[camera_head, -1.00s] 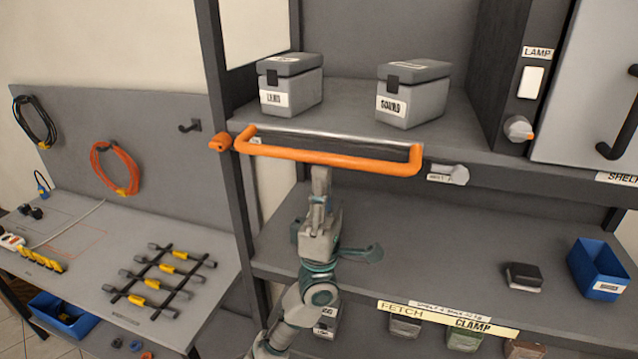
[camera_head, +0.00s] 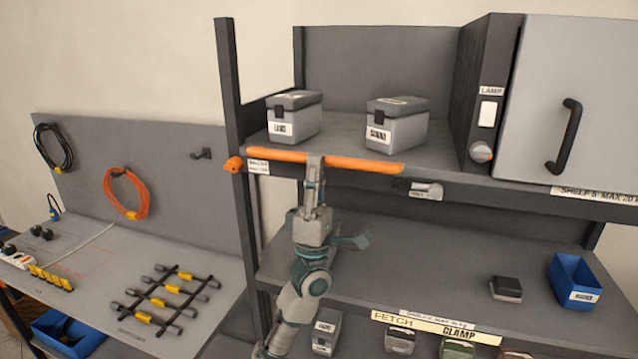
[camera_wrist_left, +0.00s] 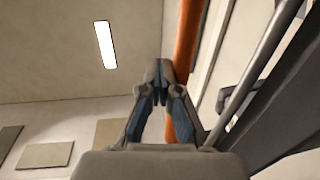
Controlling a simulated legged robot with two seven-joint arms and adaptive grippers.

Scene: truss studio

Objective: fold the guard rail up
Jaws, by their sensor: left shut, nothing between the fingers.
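The guard rail (camera_head: 365,165) is an orange bar along the front edge of the upper shelf (camera_head: 440,172). It looks nearly edge-on in the head view, so its side arms do not show. My left gripper (camera_head: 316,160) is upright at the left-middle part of the rail, its fingertips overlapping the bar in the picture. Its fingers are shut with nothing between them. In the left wrist view the orange rail (camera_wrist_left: 188,45) runs beside and behind the closed fingertips (camera_wrist_left: 160,68); whether they touch it I cannot tell. My right gripper is not in view.
Two lidded grey boxes (camera_head: 295,120) (camera_head: 397,127) stand on the upper shelf behind the rail. A cabinet (camera_head: 590,100) stands at right.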

